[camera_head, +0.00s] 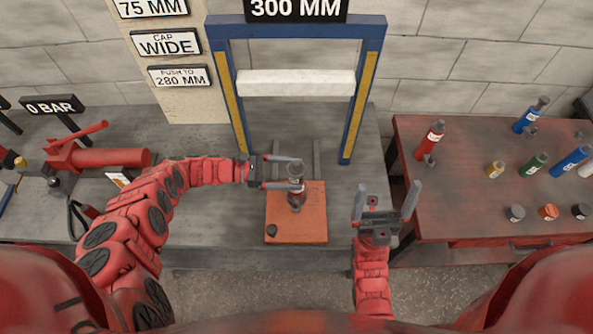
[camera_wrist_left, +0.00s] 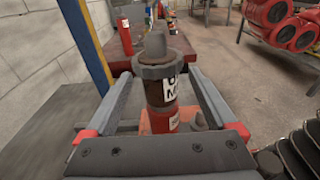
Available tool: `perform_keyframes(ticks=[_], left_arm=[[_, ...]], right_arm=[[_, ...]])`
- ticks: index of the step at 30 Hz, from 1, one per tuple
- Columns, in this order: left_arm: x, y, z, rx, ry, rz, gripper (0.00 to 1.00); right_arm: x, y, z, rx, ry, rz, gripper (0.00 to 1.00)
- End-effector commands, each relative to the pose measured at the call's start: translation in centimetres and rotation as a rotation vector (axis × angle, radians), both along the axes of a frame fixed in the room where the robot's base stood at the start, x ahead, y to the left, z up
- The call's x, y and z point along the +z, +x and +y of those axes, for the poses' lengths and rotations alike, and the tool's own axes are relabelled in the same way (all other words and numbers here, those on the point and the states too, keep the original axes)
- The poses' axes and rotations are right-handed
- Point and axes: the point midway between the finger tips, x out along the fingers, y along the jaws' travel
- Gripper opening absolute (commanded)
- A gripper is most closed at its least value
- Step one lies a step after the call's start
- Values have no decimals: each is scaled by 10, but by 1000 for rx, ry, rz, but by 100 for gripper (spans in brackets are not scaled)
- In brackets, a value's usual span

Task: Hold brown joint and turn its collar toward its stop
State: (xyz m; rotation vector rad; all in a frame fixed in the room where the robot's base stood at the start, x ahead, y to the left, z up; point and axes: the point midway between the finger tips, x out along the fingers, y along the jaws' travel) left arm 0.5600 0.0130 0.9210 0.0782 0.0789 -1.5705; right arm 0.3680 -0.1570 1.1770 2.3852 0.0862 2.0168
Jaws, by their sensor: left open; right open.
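The brown joint (camera_head: 295,195) stands upright on an orange base plate (camera_head: 312,230) on the grey bench. In the left wrist view the joint (camera_wrist_left: 161,90) has a grey collar (camera_wrist_left: 158,64) with a narrower grey top, a dark brown labelled body and a red lower part. My left gripper (camera_head: 301,173) is open, reaching in from the left, with its fingers on either side of the joint's upper part. I cannot tell whether they touch it. My right gripper (camera_head: 388,188) is open and empty, fingers up, to the right of the base plate.
A blue frame (camera_head: 221,80) with yellow strips and a white crossbar (camera_head: 297,83) stands behind the joint. A red pump-like tool (camera_head: 100,157) lies at left. A red-brown table (camera_head: 450,210) at right holds several coloured bottles and caps. A small dark knob (camera_head: 271,230) sits on the plate.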

Motion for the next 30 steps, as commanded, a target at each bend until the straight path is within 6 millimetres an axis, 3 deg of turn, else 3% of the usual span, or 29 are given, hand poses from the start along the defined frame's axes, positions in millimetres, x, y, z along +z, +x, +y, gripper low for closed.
perform_keyframes(ticks=[8, 18, 20, 30], left_arm=[[0, 0, -2, 1, 0, 0, 91], [0, 0, -1, 1, 0, 0, 29], [0, 0, -1, 1, 0, 0, 21], [0, 0, -1, 1, 0, 0, 21]], right_arm=[[0, 0, 0, 0, 0, 0, 100], [0, 0, 0, 0, 0, 0, 100], [0, 0, 0, 0, 0, 0, 100], [0, 0, 0, 0, 0, 0, 100]])
